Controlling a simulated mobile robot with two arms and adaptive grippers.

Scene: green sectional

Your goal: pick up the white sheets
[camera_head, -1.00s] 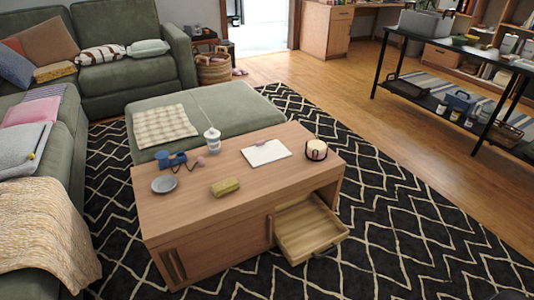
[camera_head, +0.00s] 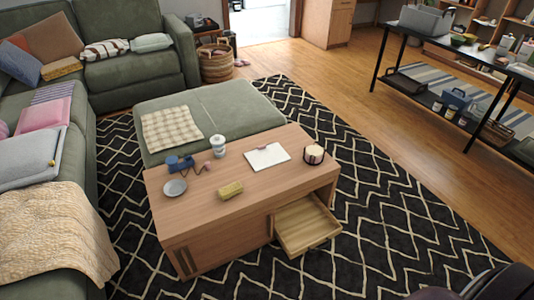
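The white sheets (camera_head: 267,158) lie flat on the wooden coffee table (camera_head: 215,225), toward its back edge and right of the middle. A small pinkish item sits at their top edge. Neither of my grippers shows in this view. A dark rounded shape at the bottom right corner looks like part of my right arm, but its gripper is not visible.
On the table are a lidded white cup (camera_head: 218,146), a blue item (camera_head: 180,163), a grey plate (camera_head: 175,188), a yellow block (camera_head: 230,190) and a dark-banded candle (camera_head: 314,154). An open drawer (camera_head: 305,224) juts from its front. Patterned rug lies clear to the right.

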